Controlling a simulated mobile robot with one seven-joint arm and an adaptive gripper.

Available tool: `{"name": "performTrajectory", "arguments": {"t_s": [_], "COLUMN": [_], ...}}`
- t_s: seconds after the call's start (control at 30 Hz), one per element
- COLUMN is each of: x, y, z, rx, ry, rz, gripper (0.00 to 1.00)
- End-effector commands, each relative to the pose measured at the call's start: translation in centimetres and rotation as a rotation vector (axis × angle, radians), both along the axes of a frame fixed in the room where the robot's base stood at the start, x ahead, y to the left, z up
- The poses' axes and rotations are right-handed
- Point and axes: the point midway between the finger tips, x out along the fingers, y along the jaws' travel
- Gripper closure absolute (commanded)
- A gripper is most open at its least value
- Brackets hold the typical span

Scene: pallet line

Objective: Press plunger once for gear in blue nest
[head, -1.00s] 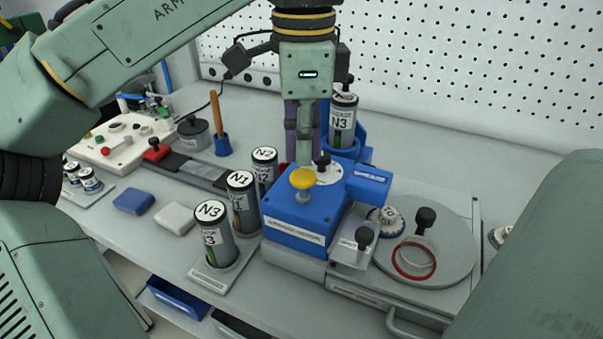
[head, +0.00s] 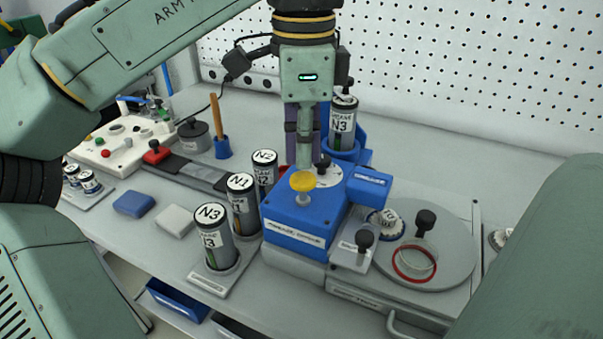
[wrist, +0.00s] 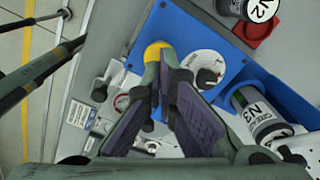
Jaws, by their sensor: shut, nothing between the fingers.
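The yellow plunger knob (head: 303,181) stands on top of the blue dispenser block (head: 290,238). My gripper (head: 304,166) is shut and empty, just behind and above the knob in the head view. In the wrist view the closed fingertips (wrist: 163,68) lie close beside the yellow knob (wrist: 156,50) and partly cover it; I cannot tell whether they touch. A gear-like round part (head: 384,219) with a white top sits right of the block, under the blue spout (head: 369,186). Its seat is mostly hidden.
A canister N3 (head: 343,121) stands in a blue holder behind the block. Canisters N1 (head: 241,205), N2 (head: 265,172) and N3 (head: 213,238) stand close on the left. A grey turntable (head: 455,236) with a red-ringed glass (head: 414,262) is at right.

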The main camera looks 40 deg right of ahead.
Motion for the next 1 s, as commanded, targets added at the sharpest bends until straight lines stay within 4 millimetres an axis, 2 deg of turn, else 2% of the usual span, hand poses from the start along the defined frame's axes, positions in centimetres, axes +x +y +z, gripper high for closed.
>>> {"name": "performTrajectory", "arguments": {"t_s": [0.23,1.0], "x": [0.0,0.0], "y": [0.0,0.0], "z": [-0.2,-2.9], "rx": [0.000,0.000], "ry": [0.000,0.000], "rz": [0.000,-0.001], "gripper": [1.00,1.00]}}
